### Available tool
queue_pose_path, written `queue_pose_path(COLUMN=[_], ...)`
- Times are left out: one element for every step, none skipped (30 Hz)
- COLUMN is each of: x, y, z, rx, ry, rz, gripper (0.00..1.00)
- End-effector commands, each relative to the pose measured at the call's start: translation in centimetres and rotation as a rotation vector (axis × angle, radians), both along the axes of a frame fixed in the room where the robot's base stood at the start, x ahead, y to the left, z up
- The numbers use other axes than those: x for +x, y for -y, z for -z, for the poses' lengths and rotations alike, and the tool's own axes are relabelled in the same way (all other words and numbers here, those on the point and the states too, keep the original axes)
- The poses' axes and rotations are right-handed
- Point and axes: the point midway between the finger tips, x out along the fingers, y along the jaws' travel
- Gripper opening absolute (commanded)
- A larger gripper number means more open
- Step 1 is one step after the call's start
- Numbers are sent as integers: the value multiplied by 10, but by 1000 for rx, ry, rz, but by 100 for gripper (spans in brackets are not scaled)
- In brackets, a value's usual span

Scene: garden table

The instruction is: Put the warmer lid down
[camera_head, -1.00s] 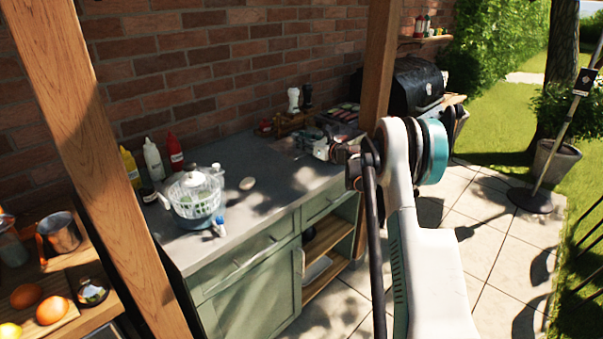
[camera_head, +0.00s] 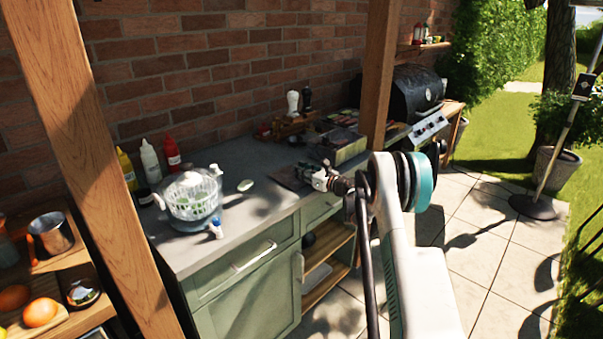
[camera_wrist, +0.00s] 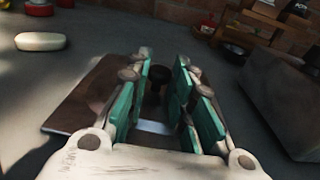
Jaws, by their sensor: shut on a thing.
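The warmer lid (camera_head: 289,176) is a flat dark brown plate low over the grey counter, left of my gripper (camera_head: 318,178). In the wrist view the lid (camera_wrist: 85,98) reaches out left of the teal-padded fingers, and my gripper (camera_wrist: 162,82) is shut on it. A dark knob-like shape shows between the fingers; the rest of the grip is hidden. I cannot tell whether the lid touches the counter. The warmer (camera_head: 346,151) stands uncovered just behind and right of the gripper, with mixed contents showing. Its grey side (camera_wrist: 285,105) is at the right in the wrist view.
A salad spinner (camera_head: 190,198), a small blue-white bottle (camera_head: 216,229) and a pale oval object (camera_head: 245,185) stand left on the counter. Sauce bottles (camera_head: 150,160) are by the wall. The counter (camera_head: 250,212) is clear in between. A wooden post (camera_head: 380,75) rises behind the arm.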

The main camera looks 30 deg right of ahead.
Motion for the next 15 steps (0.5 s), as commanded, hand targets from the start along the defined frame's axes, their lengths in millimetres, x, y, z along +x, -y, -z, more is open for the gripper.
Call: queue_pose_path(x=[0,0,0,0,0,0,0,0,0,0,0,0,0,0,0], y=[0,0,0,0,0,0,0,0,0,0,0,0,0,0,0], z=[-1,-1,0,1,2,3,2,2,2,2,2,2,2,2,2], rx=[0,0,0,0,0,0,0,0,0,0,0,0,0,0,0], ry=[0,0,0,0,0,0,0,0,0,0,0,0,0,0,0], rz=[0,0,0,0,0,0,0,0,0,0,0,0,0,0,0], gripper=[0,0,0,0,0,0,28,35,42,42,42,42,42,42,42])
